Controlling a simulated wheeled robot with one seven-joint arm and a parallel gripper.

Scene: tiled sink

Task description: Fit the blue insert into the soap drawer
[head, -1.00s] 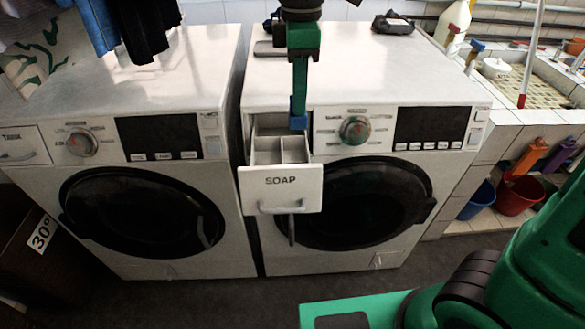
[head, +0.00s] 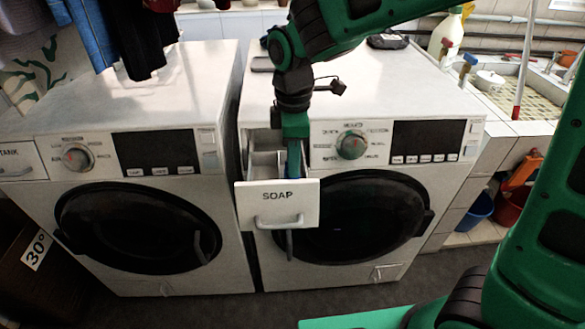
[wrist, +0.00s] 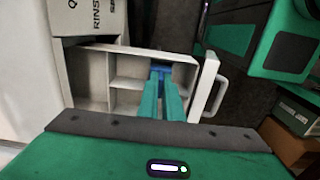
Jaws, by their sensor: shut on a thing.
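The soap drawer (head: 277,199), white and labelled SOAP, is pulled out of the right washing machine. In the wrist view the drawer (wrist: 142,55) shows its divided compartments, with the handle at right. My gripper (head: 294,158) points down into the drawer's right-hand part, just behind its front panel. It is shut on the blue insert (wrist: 160,69), and its fingers also show in the wrist view (wrist: 166,95). The insert is mostly hidden by the fingers and the front panel. I cannot tell whether it touches the drawer floor or is fully seated.
The control knob (head: 351,144) and the black display (head: 426,141) are just right of the drawer. A second washing machine (head: 110,200) stands at left. A dark object (head: 388,40) lies on the machine top. The tiled sink (head: 520,85) is at right.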

